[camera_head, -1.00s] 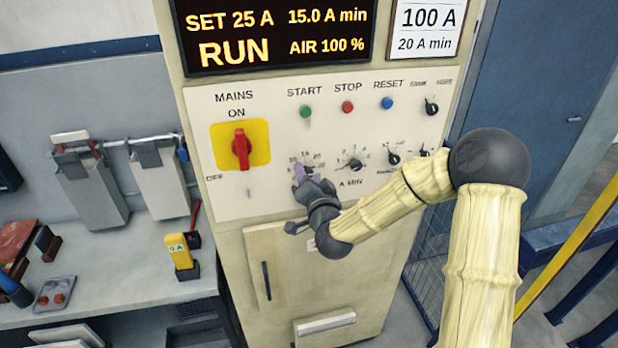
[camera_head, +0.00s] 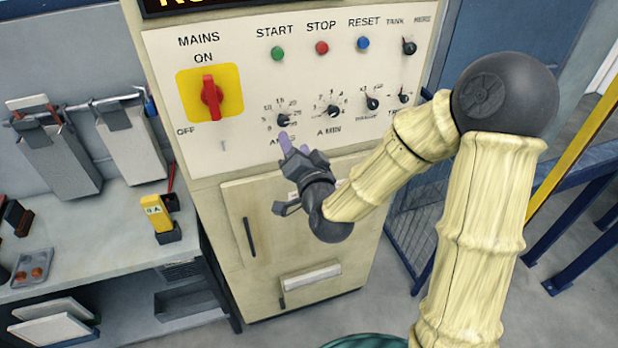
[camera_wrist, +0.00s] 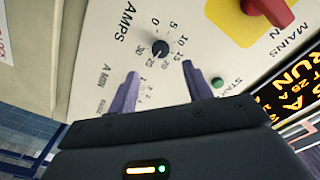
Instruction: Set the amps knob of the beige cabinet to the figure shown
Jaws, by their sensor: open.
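The beige cabinet (camera_head: 205,160) fills the middle of the head view. Its small black amps knob (camera_head: 284,120) sits on the panel below START, inside a printed scale. In the wrist view the amps knob (camera_wrist: 160,48) lies just beyond and between my fingertips, with figures from 0 to 30 around it. I cannot read its pointer surely. My gripper (camera_head: 293,143) has purple fingers, is open and empty, and stands just below the knob, apart from it. The gripper also shows in the wrist view (camera_wrist: 160,70). The orange-lettered display (camera_wrist: 290,95) is partly seen there.
The red mains switch (camera_head: 211,97) on its yellow plate is up-left of the knob. The A MIN knob (camera_head: 333,111) is close on the right, with smaller knobs beyond. START (camera_head: 278,53), STOP and RESET buttons sit above. A workbench (camera_head: 100,235) stands left.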

